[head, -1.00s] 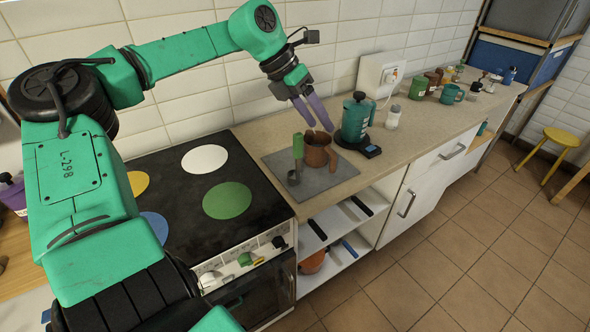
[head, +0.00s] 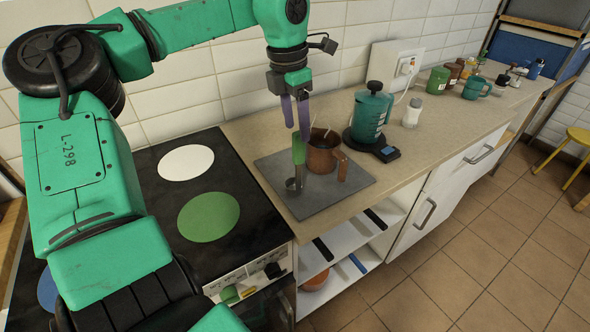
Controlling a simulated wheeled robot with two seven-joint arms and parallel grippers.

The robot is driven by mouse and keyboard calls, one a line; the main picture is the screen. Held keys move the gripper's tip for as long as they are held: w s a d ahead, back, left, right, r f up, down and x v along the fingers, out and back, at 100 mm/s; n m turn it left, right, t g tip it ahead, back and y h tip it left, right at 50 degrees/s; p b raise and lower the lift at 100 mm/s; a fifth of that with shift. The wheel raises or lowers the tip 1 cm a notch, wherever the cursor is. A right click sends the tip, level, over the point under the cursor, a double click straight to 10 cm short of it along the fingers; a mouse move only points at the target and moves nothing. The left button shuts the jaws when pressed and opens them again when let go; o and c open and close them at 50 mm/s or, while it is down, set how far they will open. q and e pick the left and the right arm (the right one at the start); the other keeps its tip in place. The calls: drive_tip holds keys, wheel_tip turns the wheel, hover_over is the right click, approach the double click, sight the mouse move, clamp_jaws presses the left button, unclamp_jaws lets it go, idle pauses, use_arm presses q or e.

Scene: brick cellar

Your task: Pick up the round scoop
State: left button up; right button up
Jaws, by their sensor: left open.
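The round scoop (head: 298,152) has a green handle and a small round metal bowl low down. It stands upright over the grey mat (head: 335,202), just left of and in front of the copper-brown pot (head: 321,158). My left gripper (head: 297,131) has purple fingers pointing down, apart from each other. Its fingertips are at the top of the green handle in the picture; I cannot tell whether they touch it. The scoop's lower end is small and partly dark. My right gripper is out of view.
A green press-like jar (head: 371,112) stands on a black scale right of the mat, with a white shaker (head: 412,112) beyond. Several mugs and jars line the far counter. The black hob (head: 160,200) with coloured discs lies left. The counter's front edge is clear.

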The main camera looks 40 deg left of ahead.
sight(300, 152)
use_arm(q)
drive_tip(key=f+p, duration=0.1)
drive_tip(key=f, duration=0.4)
drive_tip(key=w+f+p, duration=0.1)
drive_tip(key=f, duration=0.2)
drive_tip(key=shift+d+p, duration=0.2)
drive_tip(key=shift+p, duration=0.15)
drive_tip(key=shift+w+a+f, duration=0.1)
drive_tip(key=shift+f, duration=0.1)
drive_tip(key=shift+r, duration=0.1)
drive_tip(key=c, duration=0.9)
clamp_jaws()
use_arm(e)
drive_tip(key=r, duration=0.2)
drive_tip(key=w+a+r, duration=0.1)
